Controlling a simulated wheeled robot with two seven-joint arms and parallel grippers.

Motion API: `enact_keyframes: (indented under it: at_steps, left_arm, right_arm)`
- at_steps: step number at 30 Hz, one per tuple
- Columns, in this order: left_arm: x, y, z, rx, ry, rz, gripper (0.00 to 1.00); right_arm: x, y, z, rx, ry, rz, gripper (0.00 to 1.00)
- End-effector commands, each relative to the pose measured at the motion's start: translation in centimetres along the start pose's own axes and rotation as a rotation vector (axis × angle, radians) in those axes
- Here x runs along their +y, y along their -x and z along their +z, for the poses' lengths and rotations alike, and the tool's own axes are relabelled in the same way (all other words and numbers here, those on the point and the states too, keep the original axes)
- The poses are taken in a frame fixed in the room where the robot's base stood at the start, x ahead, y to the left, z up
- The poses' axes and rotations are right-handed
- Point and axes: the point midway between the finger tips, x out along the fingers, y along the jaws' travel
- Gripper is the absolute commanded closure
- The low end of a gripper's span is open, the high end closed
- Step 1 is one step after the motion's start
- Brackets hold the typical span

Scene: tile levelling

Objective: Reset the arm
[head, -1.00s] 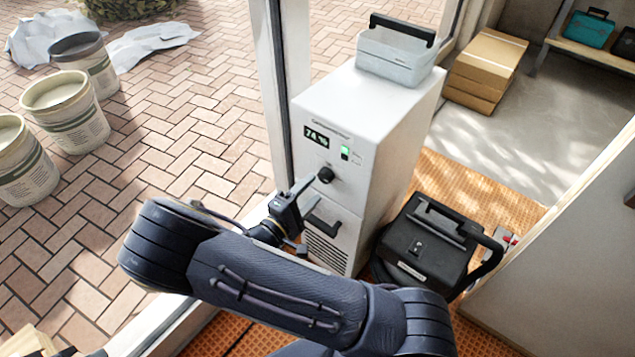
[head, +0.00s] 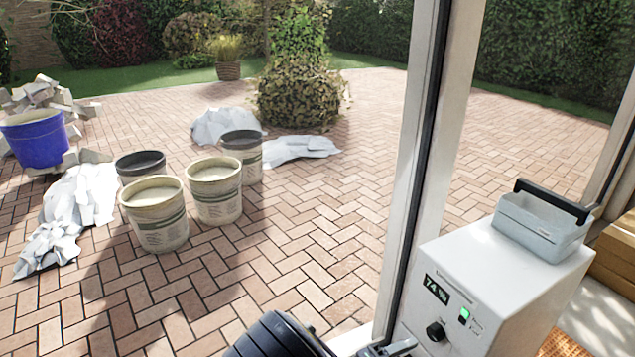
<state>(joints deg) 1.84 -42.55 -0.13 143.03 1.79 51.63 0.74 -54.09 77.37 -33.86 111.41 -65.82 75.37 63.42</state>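One of my arms shows at the bottom of the head view as a dark, ribbed joint. Part of a gripper (head: 392,349) is at the bottom edge, just left of the white machine's black knob (head: 436,331). Most of that gripper is cut off, so its opening cannot be judged. The white machine (head: 510,290) has a display (head: 436,289) reading about 74 % and a lit green switch (head: 464,314). My other gripper is out of view.
A grey caddy (head: 540,228) sits on the machine. A window post (head: 425,170) stands left of it. Outside on brick paving are several buckets (head: 157,220), a blue tub (head: 35,140) and crumpled white sheets (head: 222,125). Cardboard boxes (head: 618,250) are at the right edge.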

Motion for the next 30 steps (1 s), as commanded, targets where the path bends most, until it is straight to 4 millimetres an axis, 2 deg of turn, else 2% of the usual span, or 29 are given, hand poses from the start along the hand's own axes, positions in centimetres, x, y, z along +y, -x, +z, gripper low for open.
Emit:
enact_keyframes:
  at_steps: [3, 6, 10, 14, 18, 22, 25, 30]
  left_arm:
    - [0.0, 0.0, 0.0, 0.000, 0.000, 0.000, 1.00]
    - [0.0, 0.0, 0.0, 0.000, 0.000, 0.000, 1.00]
    - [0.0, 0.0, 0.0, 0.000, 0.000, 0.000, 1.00]
    - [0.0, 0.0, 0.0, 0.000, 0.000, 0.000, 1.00]
    - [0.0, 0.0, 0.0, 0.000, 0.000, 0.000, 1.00]
    - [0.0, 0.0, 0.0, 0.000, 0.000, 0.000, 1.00]
    - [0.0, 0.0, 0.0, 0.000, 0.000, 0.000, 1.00]
    - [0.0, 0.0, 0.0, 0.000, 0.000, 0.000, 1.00]
  right_arm:
    - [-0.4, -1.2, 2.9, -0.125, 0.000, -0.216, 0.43]
    - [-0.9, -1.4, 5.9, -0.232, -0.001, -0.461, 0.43]
    - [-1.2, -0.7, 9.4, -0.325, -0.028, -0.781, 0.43]
    - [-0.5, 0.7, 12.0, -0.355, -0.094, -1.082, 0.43]
    - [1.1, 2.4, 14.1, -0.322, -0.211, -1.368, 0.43]
    - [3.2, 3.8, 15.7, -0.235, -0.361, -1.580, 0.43]
    - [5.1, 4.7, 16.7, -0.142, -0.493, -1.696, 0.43]
    - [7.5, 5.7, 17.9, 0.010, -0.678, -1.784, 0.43]
